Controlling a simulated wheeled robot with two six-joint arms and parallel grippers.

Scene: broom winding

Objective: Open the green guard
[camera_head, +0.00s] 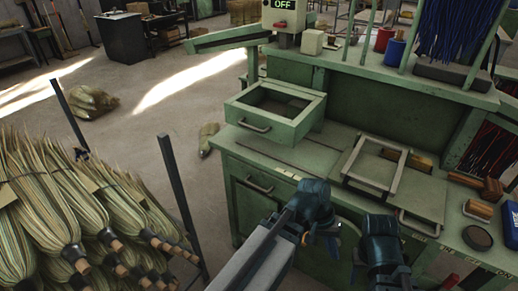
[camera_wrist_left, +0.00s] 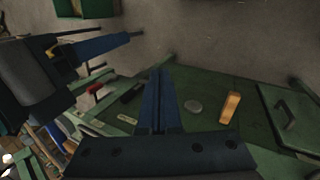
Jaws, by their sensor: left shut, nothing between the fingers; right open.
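The green guard, a square pale-edged frame (camera_head: 348,160), sits on the green workbench at the right. A metal handle (camera_head: 418,222) is at its front right, and a handle (camera_wrist_left: 285,115) shows at the right of the left wrist view. My left gripper (camera_head: 330,234) is in front of the guard, apart from the handle. In the left wrist view its blue fingers (camera_wrist_left: 160,100) are together with nothing between them. My right gripper (camera_head: 358,268) is open and lower, in front of the bench; its fingertips are hard to make out.
A green box with a handle (camera_head: 262,126) stands on the bench at the left. A wooden piece (camera_head: 479,209) and a dark disc (camera_head: 477,238) lie on its right side. Straw brooms (camera_head: 40,200) fill a rack at the left. The floor (camera_head: 150,110) between is mostly clear.

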